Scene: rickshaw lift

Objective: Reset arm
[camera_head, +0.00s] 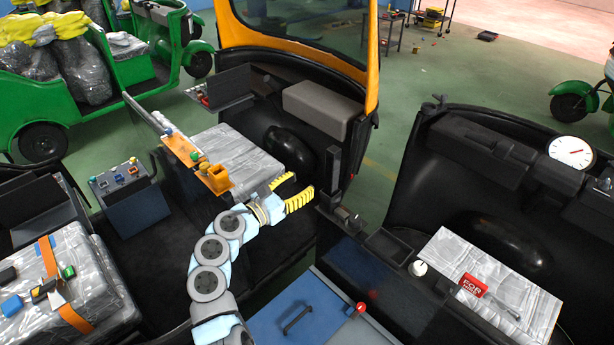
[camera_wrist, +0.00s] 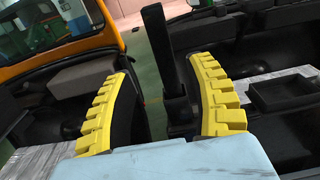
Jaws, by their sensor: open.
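My gripper (camera_head: 291,190) is open and empty in the head view, with its yellow ribbed fingers spread apart. My arm reaches up from the bottom of the picture to it. The gripper is right of the silver-wrapped seat and left of a black upright lever (camera_head: 334,160). In the wrist view my gripper (camera_wrist: 160,95) shows one yellow finger on each side with a wide gap. The black lever (camera_wrist: 165,60) stands beyond the gap, nearer the right finger. I cannot tell if it touches that finger.
An orange bracket (camera_head: 215,178) with coloured knobs lies left of my gripper. A blue panel with a handle (camera_head: 297,320) and red knob (camera_head: 361,308) is below. A red tag (camera_head: 473,285) and white dial (camera_head: 571,151) are at right. Green rickshaws stand behind; open floor (camera_head: 440,75) lies at the back.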

